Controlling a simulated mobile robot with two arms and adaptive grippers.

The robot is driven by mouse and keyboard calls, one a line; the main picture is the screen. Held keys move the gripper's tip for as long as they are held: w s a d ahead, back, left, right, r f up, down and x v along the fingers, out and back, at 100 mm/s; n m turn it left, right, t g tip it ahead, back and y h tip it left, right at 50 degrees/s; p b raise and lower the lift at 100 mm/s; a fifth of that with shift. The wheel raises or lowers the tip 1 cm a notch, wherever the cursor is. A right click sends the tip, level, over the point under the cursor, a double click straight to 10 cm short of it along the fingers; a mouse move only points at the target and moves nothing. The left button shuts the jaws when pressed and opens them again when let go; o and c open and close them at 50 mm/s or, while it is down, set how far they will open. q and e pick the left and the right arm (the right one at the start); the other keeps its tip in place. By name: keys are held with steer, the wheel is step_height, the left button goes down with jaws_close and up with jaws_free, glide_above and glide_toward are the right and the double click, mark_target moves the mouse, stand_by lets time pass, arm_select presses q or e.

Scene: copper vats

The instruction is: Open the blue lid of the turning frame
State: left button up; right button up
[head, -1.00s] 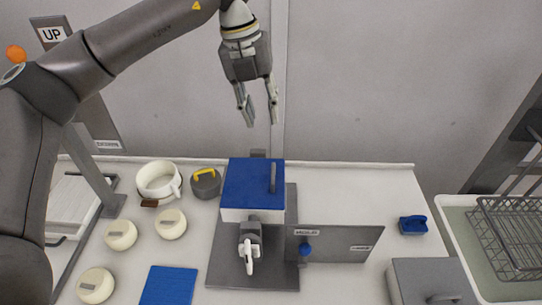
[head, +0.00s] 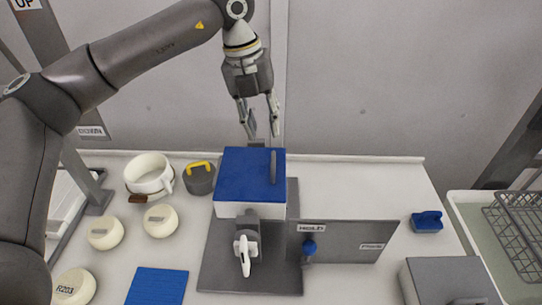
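The turning frame is a white box on a grey base plate (head: 222,268), with a white crank handle (head: 244,254) at its front. Its blue lid (head: 243,172) lies flat and closed on top, with an upright grey bar handle (head: 273,167) near its right edge. My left gripper (head: 262,134) points down above and behind the lid, fingers apart and empty. The fingertips appear just past the lid's back edge in the picture and do not seem to touch it. My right gripper is not in view.
A grey box (head: 450,281) sits front right.

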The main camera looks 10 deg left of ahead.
mark_target(273, 161)
arm_select(q)
steer(key=f+p, duration=0.1)
steer(key=f, duration=0.1)
steer(key=d+f, duration=0.1)
steer(key=f, duration=0.2)
steer(key=f+p, duration=0.1)
steer(key=f, duration=0.2)
steer(key=shift+w+d+f+p, duration=0.15)
steer(key=shift+d+p, duration=0.15)
steer(key=shift+d+f, duration=0.1)
steer(key=shift+f, duration=0.3)
jaws_close()
